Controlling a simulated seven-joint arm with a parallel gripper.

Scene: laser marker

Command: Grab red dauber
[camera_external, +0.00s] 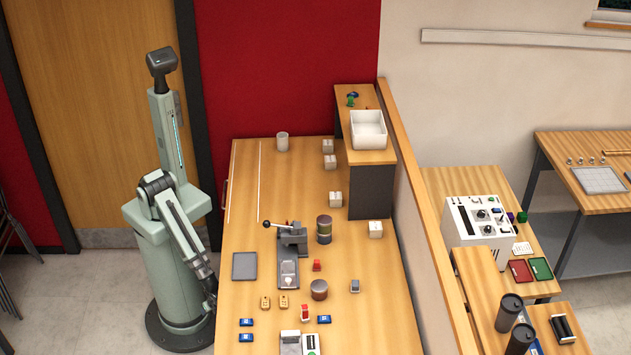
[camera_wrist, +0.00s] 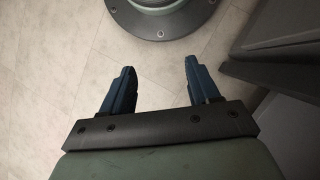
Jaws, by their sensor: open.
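Two small red objects stand on the wooden table: one (camera_external: 317,265) right of the grey lever press, the other (camera_external: 305,312) nearer the front, with a pale lower part. Either may be the red dauber; they are too small to tell. My gripper (camera_wrist: 159,85) is open and empty in the wrist view, its two blue fingers apart above the floor. In the external view my arm hangs down at the table's left edge, well left of both red objects. The fingertips are not clear there. No red object shows in the wrist view.
The lever press (camera_external: 293,242), a dark striped jar (camera_external: 324,229), a brown round pot (camera_external: 319,290) and a white device (camera_external: 300,343) stand around the red objects. The table's back left is mostly clear.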

